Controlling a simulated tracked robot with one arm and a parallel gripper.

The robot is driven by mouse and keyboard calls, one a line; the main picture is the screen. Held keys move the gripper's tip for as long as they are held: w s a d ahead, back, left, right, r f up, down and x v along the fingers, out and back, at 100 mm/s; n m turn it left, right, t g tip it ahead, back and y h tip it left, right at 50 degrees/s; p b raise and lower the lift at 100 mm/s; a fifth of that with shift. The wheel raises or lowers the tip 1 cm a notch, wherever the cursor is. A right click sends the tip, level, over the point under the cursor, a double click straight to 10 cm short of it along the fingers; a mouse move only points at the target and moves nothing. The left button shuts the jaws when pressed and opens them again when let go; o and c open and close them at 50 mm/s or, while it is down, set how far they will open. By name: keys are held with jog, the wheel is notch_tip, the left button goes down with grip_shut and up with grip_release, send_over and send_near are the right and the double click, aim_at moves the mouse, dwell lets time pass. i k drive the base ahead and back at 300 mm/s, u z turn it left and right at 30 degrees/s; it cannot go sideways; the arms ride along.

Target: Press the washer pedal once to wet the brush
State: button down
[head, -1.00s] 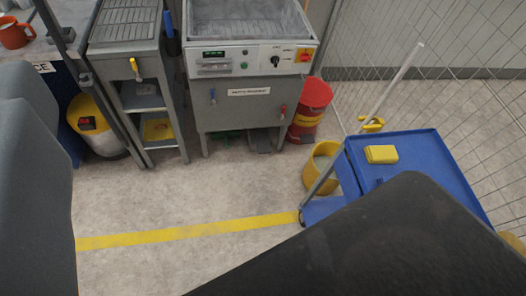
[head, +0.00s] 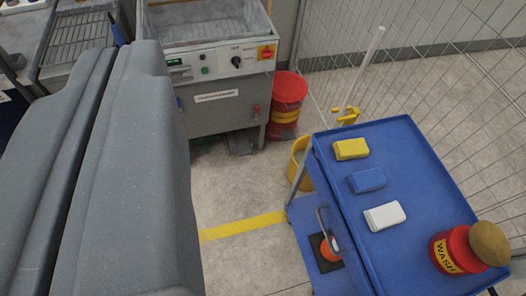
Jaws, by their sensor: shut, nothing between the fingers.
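The grey washer (head: 219,110) stands at the upper middle, with an open basin on top and a control panel with a knob and a red-yellow switch. A grey foot pedal (head: 240,143) lies on the floor under its front. My grey arm link covers the left half of the view. My gripper's fingers are not visible.
A blue cart (head: 424,193) at right carries yellow, blue and white blocks and a red wash can (head: 458,250). A red bin (head: 287,103) stands right of the washer, a yellow bucket (head: 299,156) beside the cart. A mesh fence is behind. Floor before the pedal looks clear.

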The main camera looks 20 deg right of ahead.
aim_at(242, 142)
jog(key=z, duration=0.1)
jog(key=i, duration=1)
jog(key=u, duration=0.05)
